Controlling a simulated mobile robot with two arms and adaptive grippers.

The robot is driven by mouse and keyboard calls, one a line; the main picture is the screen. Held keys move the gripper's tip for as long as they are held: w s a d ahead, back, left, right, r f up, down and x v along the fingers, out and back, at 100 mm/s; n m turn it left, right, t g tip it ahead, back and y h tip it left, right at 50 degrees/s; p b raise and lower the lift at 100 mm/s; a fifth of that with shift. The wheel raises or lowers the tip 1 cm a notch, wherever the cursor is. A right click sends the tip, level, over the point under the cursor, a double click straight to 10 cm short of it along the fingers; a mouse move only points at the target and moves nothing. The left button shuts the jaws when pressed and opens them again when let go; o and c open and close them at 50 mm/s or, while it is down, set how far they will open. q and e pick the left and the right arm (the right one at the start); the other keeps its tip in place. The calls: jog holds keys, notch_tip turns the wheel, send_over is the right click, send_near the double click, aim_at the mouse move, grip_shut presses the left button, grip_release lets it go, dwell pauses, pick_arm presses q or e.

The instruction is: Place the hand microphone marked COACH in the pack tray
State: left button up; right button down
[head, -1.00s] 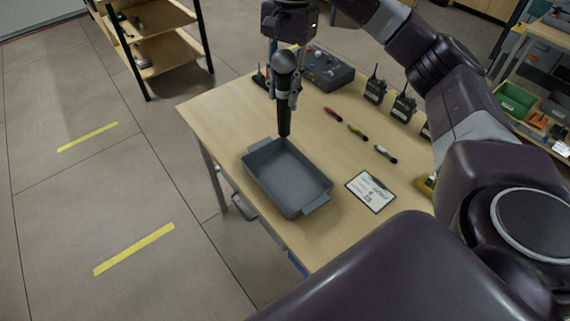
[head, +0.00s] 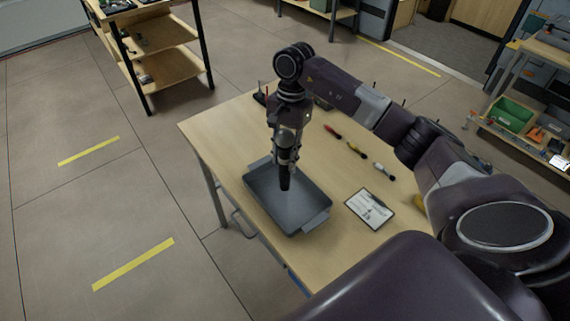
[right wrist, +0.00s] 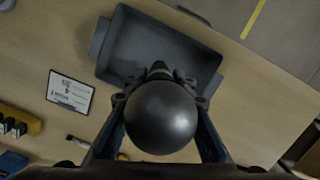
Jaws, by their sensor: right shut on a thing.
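My right gripper (head: 286,158) is shut on a black hand microphone (head: 285,181), held upright with its handle pointing down. The handle's lower end shows over the inside of the grey pack tray (head: 310,221); I cannot tell whether it touches the floor of the tray. In the right wrist view the round black microphone head (right wrist: 161,117) sits between the fingers and covers part of the tray (right wrist: 112,42). No COACH marking is readable on the microphone. The tray looks otherwise empty. My left gripper is out of view.
A clipboard with a sheet (head: 370,209) lies right of the tray. Red (head: 332,131), yellow (head: 356,150) and white-black (head: 384,171) marker-like items lie behind it. My right arm hides much of the table's back right. A shelf (head: 160,65) stands at the back left.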

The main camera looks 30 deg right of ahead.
aim_at(285, 166)
notch_tip(285, 166, down, 3)
jog(key=shift+s+f+p, duration=0.1)
jog(key=shift+f+p, duration=0.1)
jog(key=shift+p, duration=0.35)
jog(key=shift+f, duration=0.35)
jog(key=shift+f, duration=0.2)
jog(key=c, duration=1.6)
grip_release()
jog(key=shift+r, duration=0.15)
